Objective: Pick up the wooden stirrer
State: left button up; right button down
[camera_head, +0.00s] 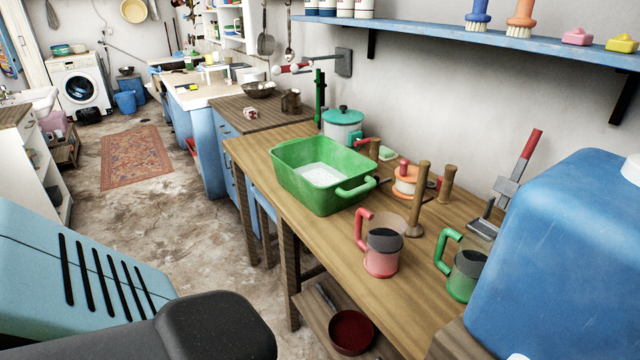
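Several upright wooden pieces stand on the wooden table to the right of the green basin. One is a tall wooden stick (420,196) with a wider foot, near the pink-handled mug. A second wooden stick (447,184) stands just behind it to the right.
The green basin (288,178) holds something white. A pink-handled mug (381,252) and green-handled mug (467,272) stand near the table's front. A teal pot (342,128) stands behind. A large blue body (560,265) blocks the right side. A shelf (430,35) hangs above.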

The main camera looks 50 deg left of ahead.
aim_at(414, 230)
jog(key=i+l, duration=0.3)
jog(key=u, duration=1.75)
jog(key=i+j+z, duration=0.1)
jog(key=z, duration=0.25)
jog(key=j+z, duration=0.15)
jog(key=z, duration=0.2)
jog(key=i+j+z, duration=0.1)
jog(key=z, duration=0.25)
jog(key=j+z, duration=0.4)
jog(key=j, duration=1.55)
jog(key=k+z, duration=0.05)
